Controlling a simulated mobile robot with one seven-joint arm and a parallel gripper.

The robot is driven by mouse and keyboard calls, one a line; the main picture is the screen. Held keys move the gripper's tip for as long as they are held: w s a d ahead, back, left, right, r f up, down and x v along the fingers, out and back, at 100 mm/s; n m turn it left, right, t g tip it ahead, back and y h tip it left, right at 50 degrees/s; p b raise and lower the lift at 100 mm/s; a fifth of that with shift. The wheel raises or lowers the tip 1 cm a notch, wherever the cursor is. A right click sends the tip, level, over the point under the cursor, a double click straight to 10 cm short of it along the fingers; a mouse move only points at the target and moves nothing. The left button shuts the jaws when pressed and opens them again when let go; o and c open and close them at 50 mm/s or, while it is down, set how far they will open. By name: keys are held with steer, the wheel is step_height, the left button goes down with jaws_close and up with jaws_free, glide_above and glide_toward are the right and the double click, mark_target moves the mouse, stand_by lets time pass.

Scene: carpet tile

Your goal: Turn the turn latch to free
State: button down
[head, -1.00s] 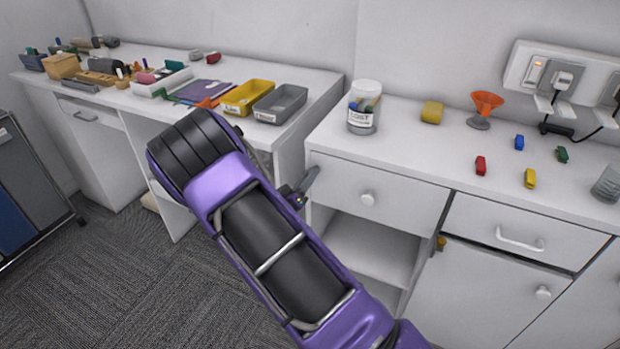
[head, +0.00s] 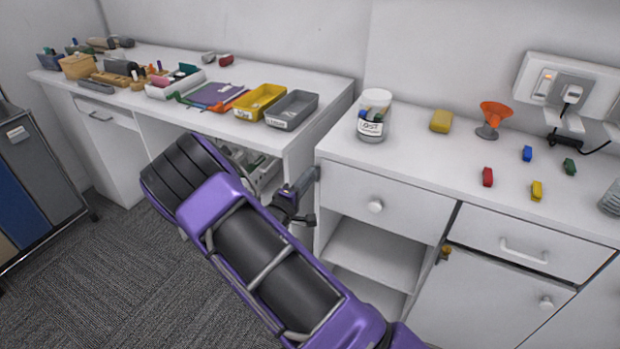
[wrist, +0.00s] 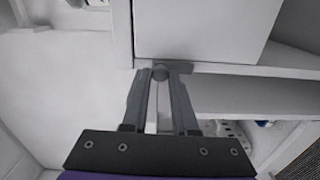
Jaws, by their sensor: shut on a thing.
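My gripper (head: 312,175) is at the left front edge of the right-hand cabinet, beside its upper left drawer (head: 347,195). In the wrist view my gripper (wrist: 160,76) has its two grey fingers a little apart, with their tips on a small dark round piece. This piece appears to be the turn latch (wrist: 160,71), at the lower corner of a white panel (wrist: 200,30). A dark bar extends right of it, and I cannot tell whether it is latch or fingertip. My fingers hide most of the latch. A small brass-coloured fitting (head: 445,253) sits by the cabinet door.
The cabinet top holds a jar (head: 373,118), an orange funnel (head: 494,116), a yellow block (head: 441,121) and several small coloured blocks. Open shelves (head: 370,255) lie below the drawer. The left desk carries yellow (head: 260,101) and grey (head: 292,109) trays. Carpet at lower left is clear.

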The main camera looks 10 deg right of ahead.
steer(key=shift+w+a+n, duration=0.1)
steer(key=shift+a+n, duration=0.05)
steer(key=shift+n, duration=0.15)
stand_by(0.4)
steer(key=c, duration=0.7)
jaws_free()
steer(key=v, duration=1.7)
steer(key=shift+s+a, duration=0.1)
steer(key=shift+s, duration=0.1)
